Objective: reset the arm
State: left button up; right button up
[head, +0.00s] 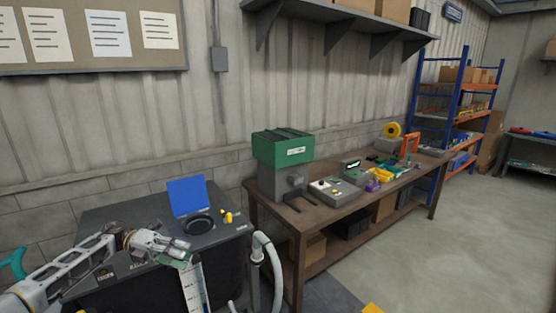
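My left arm comes in from the lower left. Its gripper (174,247) is over the front part of a dark grey bench unit (118,208), pointing right. A small greenish piece shows just under the fingertips; I cannot tell whether it is held. A pale upright strip with markings (194,288) stands just below the fingertips. The gap between the fingers is too small to make out. My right gripper is not in view.
A blue panel (187,196) and a black round dish (198,224) are on the dark unit, with small yellow pieces (227,217) beside them. A grey hose (270,255) curves at its right. A brown workbench (296,222) carries a green-topped machine (283,149). The floor at right is clear.

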pick_arm(q)
jog(key=w+d+f+n+t, duration=0.2)
jog(key=w+f+n+t, duration=0.2)
jog(key=f+n+t, duration=0.45)
jog(key=w+d+f+n+t, duration=0.2)
jog(key=w+f+n+t, duration=0.3)
jog(key=f, duration=0.6)
jog(key=s+a+f+n+t+y, duration=0.1)
jog(key=s+f+n+y, duration=0.25)
jog(key=f, duration=0.45)
jog(key=s+a+f+n+y, duration=0.25)
jog(key=f+n, duration=0.25)
jog(key=f, duration=0.4)
jog(key=s+a+f+n+t+y, duration=0.1)
jog(key=s+f+n+y, duration=0.35)
jog(key=f, duration=0.35)
jog(key=s+f+n+g+y, duration=0.5)
jog(key=s+f+n, duration=0.2)
jog(key=s+f, duration=1.3)
jog(key=s+d+f+n+g, duration=0.1)
jog(key=s+f+g, duration=0.1)
jog(key=s, duration=0.8)
jog(key=s+d+f+n+g, duration=0.1)
jog(key=s+f+g, duration=0.1)
jog(key=s, duration=0.8)
jog(key=s+d+f+n+g, duration=0.1)
jog(key=s+f+g, duration=0.2)
jog(key=s, duration=0.8)
jog(key=shift+f+n+y, duration=0.35)
jog(key=shift+f, duration=0.2)
